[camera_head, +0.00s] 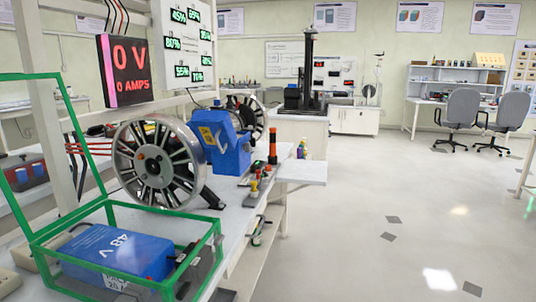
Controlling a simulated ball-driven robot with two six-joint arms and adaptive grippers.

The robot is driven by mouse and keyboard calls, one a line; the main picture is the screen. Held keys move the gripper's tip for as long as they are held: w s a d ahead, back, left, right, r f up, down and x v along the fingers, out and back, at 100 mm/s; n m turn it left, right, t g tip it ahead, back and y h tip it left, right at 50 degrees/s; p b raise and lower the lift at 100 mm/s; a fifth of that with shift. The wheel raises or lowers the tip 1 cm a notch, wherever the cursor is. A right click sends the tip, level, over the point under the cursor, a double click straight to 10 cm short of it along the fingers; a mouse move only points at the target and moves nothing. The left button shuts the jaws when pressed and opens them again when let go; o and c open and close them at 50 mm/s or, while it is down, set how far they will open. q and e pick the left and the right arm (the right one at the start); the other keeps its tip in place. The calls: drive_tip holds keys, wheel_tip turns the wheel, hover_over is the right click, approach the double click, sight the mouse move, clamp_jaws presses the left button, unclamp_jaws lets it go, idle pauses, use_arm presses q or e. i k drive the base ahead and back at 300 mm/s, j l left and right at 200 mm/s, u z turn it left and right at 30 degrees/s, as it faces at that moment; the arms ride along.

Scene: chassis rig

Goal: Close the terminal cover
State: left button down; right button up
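The terminal cover (52,76) is a green-edged clear lid at the far left. It stands raised and open above a green-framed clear box (217,232), and part of it is cut off by the left edge of the picture. Inside the box lies a blue battery (118,250) marked 48 V, with a black part beside it on the right. Neither of my grippers is in view.
The box stands on a white bench (232,222). Behind it are a spoked wheel (157,165), a blue device (226,143) and an orange-topped tower (272,147). A red voltage display (130,68) reads 0. The floor (400,190) right of the bench is clear.

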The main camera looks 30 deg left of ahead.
sight(216, 129)
drive_tip(key=u, duration=1.25)
